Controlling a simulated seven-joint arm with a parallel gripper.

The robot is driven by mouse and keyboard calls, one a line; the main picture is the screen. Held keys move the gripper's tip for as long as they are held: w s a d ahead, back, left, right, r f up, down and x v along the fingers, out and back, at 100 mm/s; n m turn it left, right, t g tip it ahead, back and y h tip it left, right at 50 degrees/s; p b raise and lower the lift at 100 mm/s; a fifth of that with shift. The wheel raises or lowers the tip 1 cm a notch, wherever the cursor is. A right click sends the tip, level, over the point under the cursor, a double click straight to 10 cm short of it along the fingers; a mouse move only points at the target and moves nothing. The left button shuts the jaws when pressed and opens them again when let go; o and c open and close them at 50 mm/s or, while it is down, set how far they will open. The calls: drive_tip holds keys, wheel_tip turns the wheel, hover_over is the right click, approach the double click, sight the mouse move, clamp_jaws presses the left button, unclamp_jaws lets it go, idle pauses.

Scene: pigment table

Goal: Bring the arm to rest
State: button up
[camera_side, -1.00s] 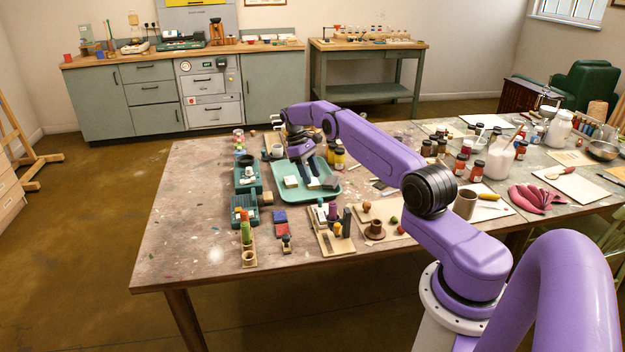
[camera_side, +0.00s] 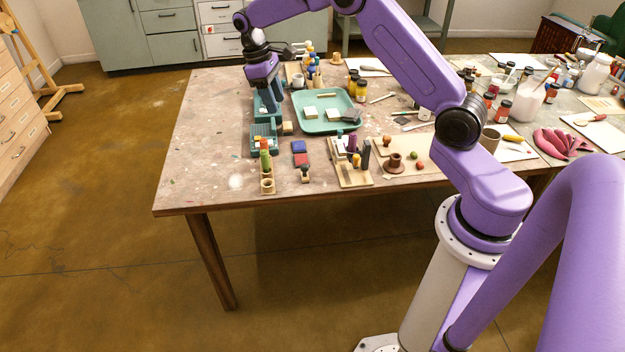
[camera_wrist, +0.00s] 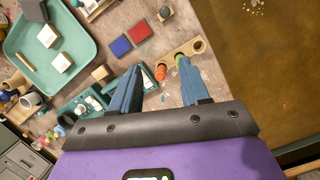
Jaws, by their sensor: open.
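My gripper (camera_side: 267,101) is raised over the left part of the table, above the teal boxes, in the side view. Its two blue fingers are apart with nothing held between them. In the wrist view my gripper (camera_wrist: 158,82) points down past a wooden holder (camera_wrist: 196,46) with an orange and a green piece, which lie beyond the fingertips. The table top (camera_side: 215,150) is below it. Part of the teal boxes is hidden behind the fingers in the side view.
A teal tray (camera_side: 350,124) with pale blocks lies right of the gripper. Blue (camera_side: 298,146) and red (camera_side: 301,160) pads, a stand with stamps (camera_side: 353,177) and several jars are nearby. The table's left front corner is clear.

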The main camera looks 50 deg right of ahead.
drive_tip(key=s+a+r+n+t, duration=0.15)
drive_tip(key=s+a+r, duration=0.25)
drive_tip(key=s+a, duration=0.5)
drive_tip(key=s+a+r+n, duration=0.3)
drive_tip(key=s+a, duration=0.3)
drive_tip(key=s, duration=0.4)
drive_tip(key=s+d+f+n+y, duration=0.1)
drive_tip(key=s, duration=0.9)
drive_tip(key=s+d+n+t, duration=0.1)
drive_tip(key=s+n, duration=0.1)
drive_tip(key=s, duration=0.8)
drive_tip(key=shift+d+f+y, duration=0.25)
drive_tip(key=shift+f+y, duration=0.1)
drive_tip(key=shift+y, duration=0.05)
drive_tip(key=shift+n, duration=0.25)
